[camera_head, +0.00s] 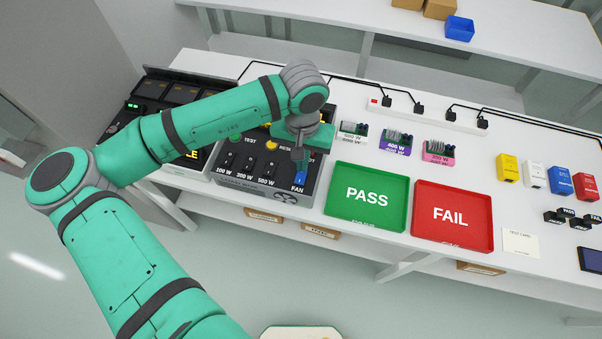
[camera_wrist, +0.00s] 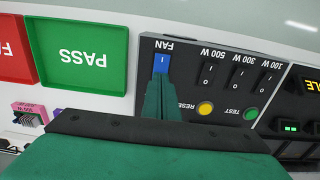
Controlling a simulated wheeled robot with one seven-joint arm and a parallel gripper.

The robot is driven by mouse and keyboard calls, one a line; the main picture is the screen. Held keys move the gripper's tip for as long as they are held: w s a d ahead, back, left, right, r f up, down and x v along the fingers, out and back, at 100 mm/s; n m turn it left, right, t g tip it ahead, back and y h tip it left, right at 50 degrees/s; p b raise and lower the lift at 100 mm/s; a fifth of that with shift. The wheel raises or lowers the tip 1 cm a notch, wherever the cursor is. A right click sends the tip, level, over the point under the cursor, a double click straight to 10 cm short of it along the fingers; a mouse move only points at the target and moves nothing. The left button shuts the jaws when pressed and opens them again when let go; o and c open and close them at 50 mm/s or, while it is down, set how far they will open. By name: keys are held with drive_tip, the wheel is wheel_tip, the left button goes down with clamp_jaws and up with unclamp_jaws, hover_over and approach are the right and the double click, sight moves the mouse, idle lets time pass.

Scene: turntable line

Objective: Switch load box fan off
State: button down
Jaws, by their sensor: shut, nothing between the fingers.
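The load box (camera_head: 228,181) is a dark panel on the white bench. It also shows upside down in the wrist view (camera_wrist: 230,60). Its blue fan switch (camera_wrist: 161,63) carries I and 0 marks and sits by the FAN label. In the head view the blue switch (camera_head: 301,174) shows just below my gripper. My gripper (camera_wrist: 160,84) is shut and empty, pointing down, with its fingertips at the 0-marked end of the switch. I cannot tell whether they touch it, or which way the switch is set.
Black switches marked 100 W, 300 W and 500 W (camera_wrist: 207,75) sit beside the fan switch. The yellow RESET button (camera_wrist: 205,107) and green TEST button (camera_wrist: 250,113) are close to my gripper. A green PASS tray (camera_head: 335,217) and red FAIL tray (camera_head: 430,246) lie to the right.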

drive_tip(key=shift+f, duration=0.7)
idle(0.5)
wheel_tip(320, 180, up, 7)
idle(0.9)
idle(0.5)
